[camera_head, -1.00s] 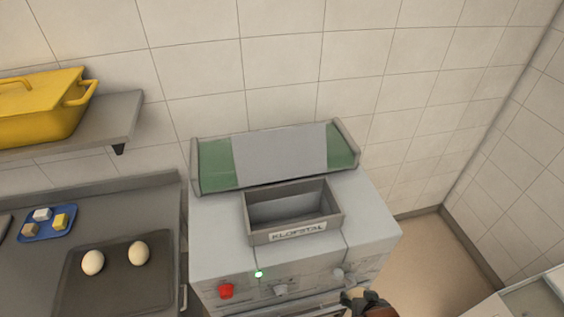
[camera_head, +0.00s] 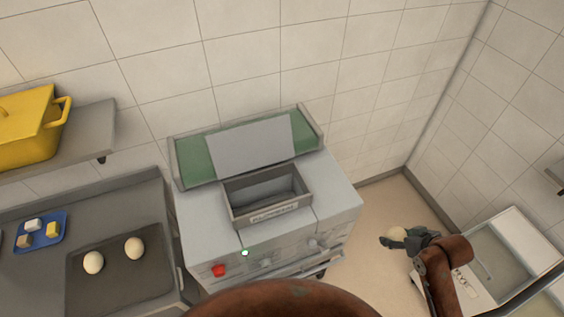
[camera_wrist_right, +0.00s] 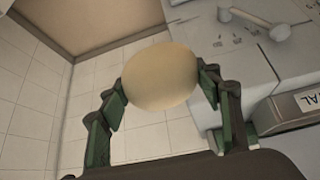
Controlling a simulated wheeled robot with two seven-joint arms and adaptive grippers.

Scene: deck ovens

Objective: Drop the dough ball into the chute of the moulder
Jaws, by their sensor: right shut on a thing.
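A pale dough ball (camera_wrist_right: 160,76) is held between the green-padded fingers of my right gripper (camera_head: 392,241). In the right wrist view, a corner of the chute (camera_wrist_right: 298,104) shows at the right. My left gripper is not in view.
Two more dough balls (camera_head: 134,248) lie on a dark tray (camera_head: 160,275) on the left counter, beside a blue plate (camera_head: 38,245) with small blocks. A yellow pot (camera_head: 30,130) stands on a shelf (camera_head: 100,128). A sink (camera_head: 495,250) is at the right.

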